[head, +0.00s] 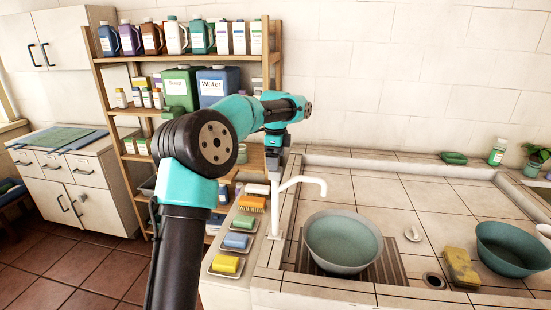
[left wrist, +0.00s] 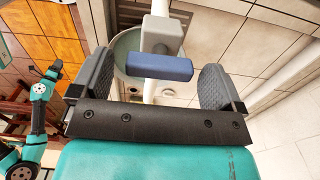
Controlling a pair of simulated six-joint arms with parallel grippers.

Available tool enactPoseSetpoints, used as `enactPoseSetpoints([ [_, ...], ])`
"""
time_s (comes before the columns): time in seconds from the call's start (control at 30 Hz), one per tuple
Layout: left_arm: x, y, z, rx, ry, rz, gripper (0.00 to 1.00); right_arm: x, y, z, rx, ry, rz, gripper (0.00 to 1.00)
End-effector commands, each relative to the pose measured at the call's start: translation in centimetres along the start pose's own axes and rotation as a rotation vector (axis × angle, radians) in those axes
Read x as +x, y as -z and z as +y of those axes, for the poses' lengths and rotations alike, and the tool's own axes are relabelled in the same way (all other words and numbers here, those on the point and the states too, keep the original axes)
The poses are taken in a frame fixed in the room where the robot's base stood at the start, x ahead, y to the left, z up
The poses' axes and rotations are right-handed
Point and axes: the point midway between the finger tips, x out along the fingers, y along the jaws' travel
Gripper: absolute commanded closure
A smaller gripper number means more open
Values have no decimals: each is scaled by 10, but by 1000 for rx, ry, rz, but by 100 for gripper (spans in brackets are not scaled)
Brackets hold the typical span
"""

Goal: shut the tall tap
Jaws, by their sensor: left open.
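The tall tap (head: 278,213) is white and stands at the basin's left edge, its spout (head: 305,182) reaching right over a bowl. My left gripper (head: 273,168) points down just above the tap and hides its top in the head view. In the left wrist view, the open left gripper (left wrist: 158,82) has a blue bar (left wrist: 160,68) and a grey block (left wrist: 162,35) between its spread fingers, at the top of the tap. Both fingers look apart from them. Whether water runs from the spout cannot be told. The right gripper does not show.
A large bowl (head: 343,240) stands under the spout on a slatted grate. A green bowl (head: 505,248) and a yellow sponge (head: 460,267) lie to the right. Soap trays (head: 226,263) line the left edge. Shelves of bottles (head: 188,37) stand behind my arm.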

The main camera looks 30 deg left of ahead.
Motion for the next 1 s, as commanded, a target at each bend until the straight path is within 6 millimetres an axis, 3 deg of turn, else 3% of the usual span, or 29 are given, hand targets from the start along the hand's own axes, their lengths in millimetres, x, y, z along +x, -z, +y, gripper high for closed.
enactPoseSetpoints([
  [0.37, -11, 0, 0, -1, 1, 0, 6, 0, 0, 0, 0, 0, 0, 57],
  [1.0, -112, 1, -1, -1, 2, 1, 6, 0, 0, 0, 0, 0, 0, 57],
])
